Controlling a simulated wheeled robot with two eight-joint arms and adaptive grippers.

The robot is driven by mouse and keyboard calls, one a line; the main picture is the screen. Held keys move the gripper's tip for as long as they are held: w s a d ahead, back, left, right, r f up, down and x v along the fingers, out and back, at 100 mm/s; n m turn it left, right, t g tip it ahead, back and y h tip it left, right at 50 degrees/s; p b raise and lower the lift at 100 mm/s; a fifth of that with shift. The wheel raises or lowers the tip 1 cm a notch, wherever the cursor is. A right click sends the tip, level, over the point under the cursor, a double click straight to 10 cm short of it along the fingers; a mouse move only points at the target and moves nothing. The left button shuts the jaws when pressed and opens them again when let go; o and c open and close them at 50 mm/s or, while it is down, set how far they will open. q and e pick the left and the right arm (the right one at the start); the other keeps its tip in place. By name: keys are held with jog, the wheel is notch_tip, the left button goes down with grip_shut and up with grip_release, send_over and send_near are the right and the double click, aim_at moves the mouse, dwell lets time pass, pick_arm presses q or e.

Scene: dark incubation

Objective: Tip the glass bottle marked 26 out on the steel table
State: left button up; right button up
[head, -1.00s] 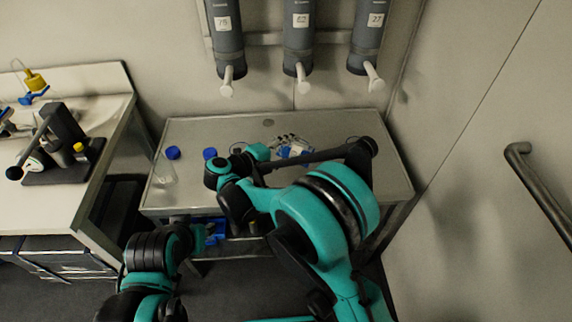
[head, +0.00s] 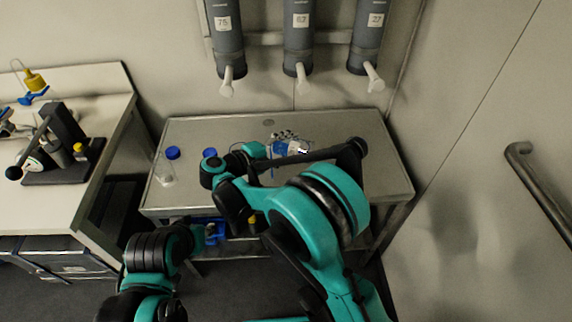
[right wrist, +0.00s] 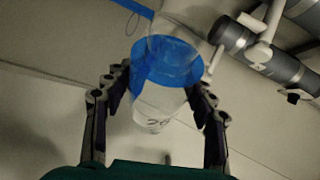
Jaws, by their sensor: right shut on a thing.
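The glass bottle marked 26 (right wrist: 153,112) is between the fingers of my right gripper (right wrist: 158,98) in the right wrist view. In the head view the bottle (head: 281,148) shows blue and white above the steel table (head: 380,180), partly hidden by my right arm. My right gripper (head: 287,139) is shut on it. Whether it touches the table I cannot tell. I cannot make out my left gripper.
A clear flask (head: 164,172) and a blue cap (head: 172,153) are at the table's left; another blue cap (head: 210,153) is beside my arm. Grey wall cylinders (head: 298,40) with white spouts hang behind. A bench (head: 95,85) stands left, a wall rail (head: 540,185) right.

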jog(key=shift+w+a+r+n+h, duration=0.1)
jog(key=shift+a+r+n+h, duration=0.1)
jog(key=shift+r+n+h, duration=0.4)
jog(key=shift+f, duration=0.1)
jog(key=shift+w+a+r+n+h, duration=0.15)
jog(key=shift+r+n, duration=0.1)
jog(key=shift+n, duration=0.15)
jog(key=shift+a+r+n+h, duration=0.1)
jog(key=shift+r+n+h, duration=0.1)
jog(key=shift+n, duration=0.2)
dwell(0.7)
jog(key=shift+d+f+m+y+p, duration=0.3)
jog(key=shift+f+m+y, duration=0.25)
jog(key=shift+m, duration=0.35)
jog(key=shift+s+d+f+m+y, duration=0.2)
jog(key=shift+s+f+m+y, duration=0.1)
jog(key=shift+f+m+y, duration=0.25)
